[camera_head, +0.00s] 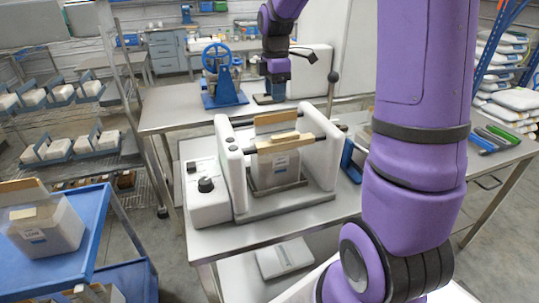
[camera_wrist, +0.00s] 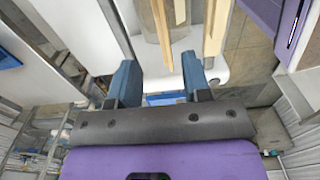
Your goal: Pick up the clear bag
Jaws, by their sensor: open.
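A clear bag (camera_head: 275,172) with a small white and blue label stands upright in the white machine (camera_head: 233,165), between its two side walls. Tan strips (camera_head: 278,142) lie across its top. My gripper (camera_head: 269,98) hangs beyond the machine, small and partly unclear in the head view. In the wrist view my gripper (camera_wrist: 159,62) is open, with two blue fingers and nothing between them. Tan strips (camera_wrist: 214,30) show ahead of the fingertips, apart from them. The bag's outline is hard to make out there.
Another bag-like block (camera_head: 45,228) sits on the blue cart (camera_head: 88,235) at the left. A blue hand-wheel device (camera_head: 221,75) stands on the back table. A dark lever knob (camera_head: 333,77) rises behind the machine's right side. Blue and green tools (camera_head: 490,138) lie at the right.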

